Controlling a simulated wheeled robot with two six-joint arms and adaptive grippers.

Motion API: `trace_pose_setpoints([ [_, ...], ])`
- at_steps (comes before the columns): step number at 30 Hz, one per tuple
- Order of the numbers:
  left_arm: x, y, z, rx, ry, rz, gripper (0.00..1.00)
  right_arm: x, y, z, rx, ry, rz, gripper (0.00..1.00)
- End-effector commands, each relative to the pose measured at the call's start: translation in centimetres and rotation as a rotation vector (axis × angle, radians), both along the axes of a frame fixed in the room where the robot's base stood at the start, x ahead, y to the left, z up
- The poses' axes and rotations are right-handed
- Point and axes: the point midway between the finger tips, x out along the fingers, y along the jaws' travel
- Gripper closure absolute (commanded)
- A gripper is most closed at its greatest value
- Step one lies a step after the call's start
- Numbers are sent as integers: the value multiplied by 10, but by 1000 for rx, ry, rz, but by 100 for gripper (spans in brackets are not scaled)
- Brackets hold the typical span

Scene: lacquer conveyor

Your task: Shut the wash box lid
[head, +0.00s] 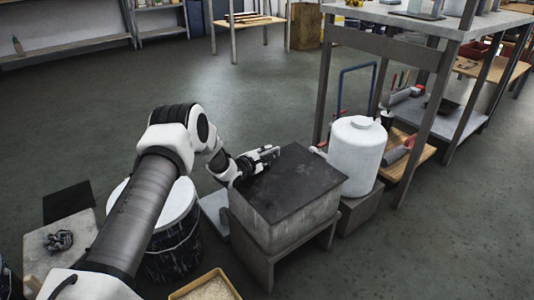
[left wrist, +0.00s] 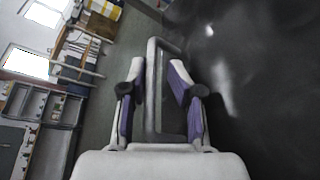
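The wash box (head: 268,232) is a grey, worn box on a low stand. Its dark flat lid (head: 292,183) lies over the top and looks level; I cannot tell whether a thin gap remains. My left gripper (head: 268,157) is at the lid's far left corner, low beside its edge. In the left wrist view, the fingers (left wrist: 160,88) are spread apart, with a grey looped handle (left wrist: 152,75) between them. I cannot make out firm contact with it. The dark lid (left wrist: 260,80) fills the right of that view. My right gripper is not in view.
A white tank (head: 357,155) stands right of the box, beside a metal shelf frame (head: 420,130). A white-topped drum (head: 172,240) stands left of the box, near my left arm. A tray (head: 205,288) is at the front. The floor behind the box is clear.

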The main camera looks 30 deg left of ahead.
Motion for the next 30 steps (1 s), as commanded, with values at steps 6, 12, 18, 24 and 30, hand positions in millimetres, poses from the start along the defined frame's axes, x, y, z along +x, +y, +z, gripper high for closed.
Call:
trace_pose_setpoints([
  [6, -1, 1, -1, -1, 2, 3, 65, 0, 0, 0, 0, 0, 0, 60],
  [12, -8, 3, 2, -2, 1, 6, 65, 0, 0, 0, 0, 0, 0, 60],
  [18, -50, 4, 12, -7, 0, 7, 65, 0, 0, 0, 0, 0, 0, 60],
  [24, -97, 4, 23, -6, -1, 5, 65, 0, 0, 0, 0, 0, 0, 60],
  [30, -117, 3, 28, -2, -1, 2, 65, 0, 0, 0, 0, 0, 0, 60],
])
